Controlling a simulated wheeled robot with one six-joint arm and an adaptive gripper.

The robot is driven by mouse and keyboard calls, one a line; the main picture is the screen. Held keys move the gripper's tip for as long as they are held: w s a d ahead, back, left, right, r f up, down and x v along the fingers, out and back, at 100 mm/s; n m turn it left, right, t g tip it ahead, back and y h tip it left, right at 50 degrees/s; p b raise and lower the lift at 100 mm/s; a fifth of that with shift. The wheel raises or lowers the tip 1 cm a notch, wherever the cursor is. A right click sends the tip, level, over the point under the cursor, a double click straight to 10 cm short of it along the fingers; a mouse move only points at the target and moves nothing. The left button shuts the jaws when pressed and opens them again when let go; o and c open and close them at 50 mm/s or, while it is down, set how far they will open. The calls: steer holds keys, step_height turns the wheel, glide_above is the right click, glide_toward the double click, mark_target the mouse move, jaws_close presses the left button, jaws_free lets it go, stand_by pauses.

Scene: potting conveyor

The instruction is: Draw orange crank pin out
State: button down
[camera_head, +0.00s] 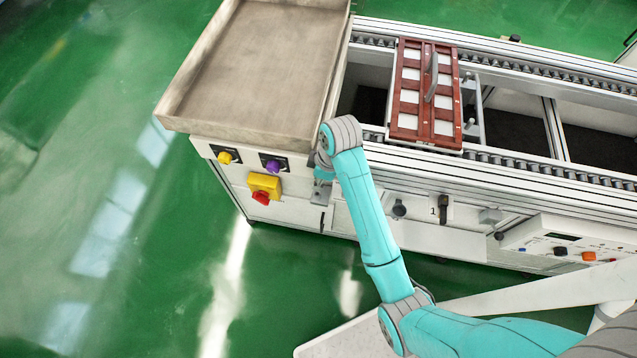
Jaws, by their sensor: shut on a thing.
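My gripper (322,168) is at the front panel of the conveyor's left end, just below the tray's corner. My own wrist hides most of it. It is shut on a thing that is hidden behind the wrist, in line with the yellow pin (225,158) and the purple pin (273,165). By its place in that row I take it for the orange crank pin; its colour does not show. How far it stands out of the panel cannot be told.
A yellow box with a red switch (261,197) is left of my gripper. A grey tray (178,108) overhangs the panel. A brown frame with white cells (404,120) sits on the conveyor (540,166). A control box (560,238) juts out at right. Green floor is clear at left.

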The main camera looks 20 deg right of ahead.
steer(key=shift+r, duration=1.35)
